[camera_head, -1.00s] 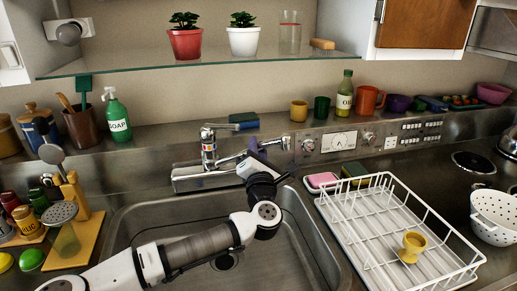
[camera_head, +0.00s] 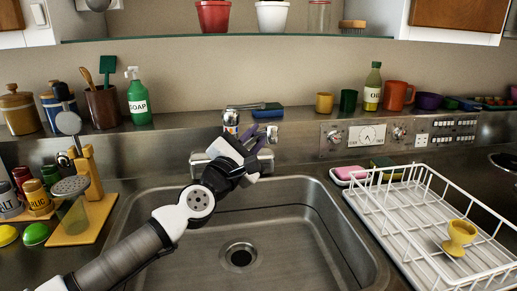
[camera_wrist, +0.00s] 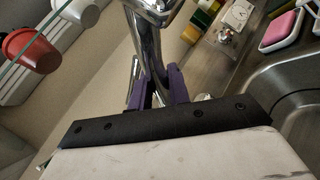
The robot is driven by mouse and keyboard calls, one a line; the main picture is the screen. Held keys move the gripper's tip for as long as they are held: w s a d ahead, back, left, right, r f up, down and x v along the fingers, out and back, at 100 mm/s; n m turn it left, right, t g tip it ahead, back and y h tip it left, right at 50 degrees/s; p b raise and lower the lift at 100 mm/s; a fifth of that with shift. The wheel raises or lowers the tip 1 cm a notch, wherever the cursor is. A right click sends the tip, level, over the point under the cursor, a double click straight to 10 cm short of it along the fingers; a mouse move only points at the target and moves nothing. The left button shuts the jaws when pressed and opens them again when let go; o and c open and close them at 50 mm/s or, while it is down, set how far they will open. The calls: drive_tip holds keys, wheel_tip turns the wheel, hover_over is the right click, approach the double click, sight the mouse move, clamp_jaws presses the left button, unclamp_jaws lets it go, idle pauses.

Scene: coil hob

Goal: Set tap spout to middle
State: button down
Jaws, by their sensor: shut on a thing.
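The chrome tap (camera_head: 230,121) stands behind the sink at its back edge, with its lever on top. Its spout (camera_wrist: 152,55) is a bright chrome tube in the wrist view. My gripper (camera_wrist: 158,88) has purple fingers on either side of the spout and is shut on it. In the head view my gripper (camera_head: 262,141) is just right of the tap body. My wrist hides most of the spout there, so its exact angle is hard to tell.
The steel sink (camera_head: 290,235) below is empty. A white dish rack (camera_head: 385,215) with a yellow egg cup (camera_head: 460,237) stands right. A pink soap (camera_head: 350,173) lies beside it. Spice jars stand left.

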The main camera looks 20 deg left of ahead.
drive_tip(key=shift+s+h, duration=0.1)
drive_tip(key=shift+h, duration=0.3)
drive_tip(key=c, duration=1.3)
unclamp_jaws()
drive_tip(key=shift+c, duration=0.2)
drive_tip(key=shift+a+f, duration=0.1)
